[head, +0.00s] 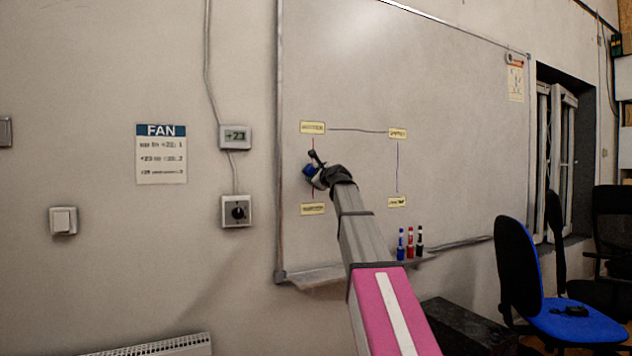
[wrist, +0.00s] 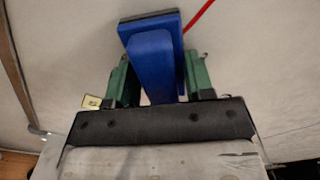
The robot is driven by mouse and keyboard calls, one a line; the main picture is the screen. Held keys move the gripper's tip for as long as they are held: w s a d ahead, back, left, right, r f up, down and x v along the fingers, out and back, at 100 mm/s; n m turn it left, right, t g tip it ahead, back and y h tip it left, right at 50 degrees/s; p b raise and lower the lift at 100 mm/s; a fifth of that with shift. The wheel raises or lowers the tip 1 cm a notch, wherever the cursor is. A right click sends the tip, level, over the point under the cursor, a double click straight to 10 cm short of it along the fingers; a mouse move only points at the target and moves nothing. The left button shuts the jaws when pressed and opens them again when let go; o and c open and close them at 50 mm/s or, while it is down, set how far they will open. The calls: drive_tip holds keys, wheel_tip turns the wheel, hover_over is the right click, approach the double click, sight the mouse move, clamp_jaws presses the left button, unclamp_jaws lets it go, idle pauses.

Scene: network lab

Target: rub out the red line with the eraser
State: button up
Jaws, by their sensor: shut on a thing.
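My gripper (wrist: 158,88) is shut on the blue eraser (wrist: 152,55), which sits between its green fingers in the wrist view. In the head view my gripper (head: 316,173) is at the whiteboard, with a bit of the blue eraser (head: 308,170) showing at its left. The red line (head: 313,144) runs down the board between two yellow labels. Part of it shows above my gripper and a short part below; the middle is hidden. In the wrist view the red line (wrist: 199,16) runs up to the right from beside the eraser's dark pad. I cannot tell whether the pad touches the board.
The whiteboard (head: 460,110) also bears a dark line (head: 360,130) on top and a blue line (head: 398,167) at right, joining yellow labels. Blue, red and black markers (head: 409,244) stand on the ledge below. A blue chair (head: 520,275) stands at the right.

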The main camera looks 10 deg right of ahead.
sight(313, 197)
drive_tip(key=shift+r, duration=1.45)
drive_tip(key=shift+w+r, duration=0.1)
drive_tip(key=shift+r, duration=5.5)
drive_tip(key=shift+f, duration=1.85)
drive_tip(key=shift+w+f, duration=0.1)
drive_tip(key=shift+f, duration=9.35)
drive_tip(key=v, duration=0.6)
